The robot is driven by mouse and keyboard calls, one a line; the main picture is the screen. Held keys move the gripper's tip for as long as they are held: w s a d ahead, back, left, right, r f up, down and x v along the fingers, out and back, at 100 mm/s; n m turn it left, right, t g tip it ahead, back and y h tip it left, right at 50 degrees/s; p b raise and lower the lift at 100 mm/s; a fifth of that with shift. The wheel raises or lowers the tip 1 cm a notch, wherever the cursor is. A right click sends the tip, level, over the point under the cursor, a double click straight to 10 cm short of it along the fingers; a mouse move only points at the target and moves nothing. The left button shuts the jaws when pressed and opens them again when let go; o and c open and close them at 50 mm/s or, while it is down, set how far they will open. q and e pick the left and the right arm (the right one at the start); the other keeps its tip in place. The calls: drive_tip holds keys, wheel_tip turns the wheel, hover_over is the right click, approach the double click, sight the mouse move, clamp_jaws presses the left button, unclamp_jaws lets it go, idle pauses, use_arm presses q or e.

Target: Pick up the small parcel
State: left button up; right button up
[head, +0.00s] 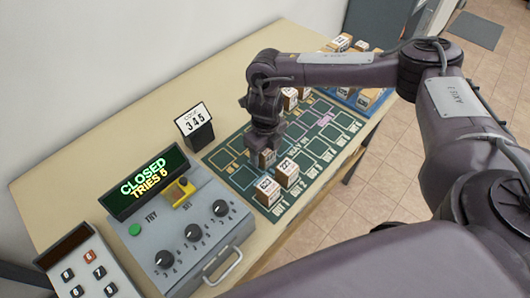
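My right arm comes in from the right, and its gripper (265,148) points down over the green mat (242,178). A small brown parcel (267,159) is right at its fingertips, partly hidden by the gripper. I cannot tell whether the fingers are closed on it or whether it touches the mat. Two similar parcels with white number labels stand on the mat just in front, one (267,191) nearer and one (286,172) to its right. My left gripper is out of view.
More parcels (290,100) stand behind my arm, and a blue tray (375,102) of parcels is at the back right. The table's (120,120) back left is clear.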

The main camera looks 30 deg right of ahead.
drive_tip(key=c, duration=0.9)
drive_tip(key=shift+c, duration=0.2)
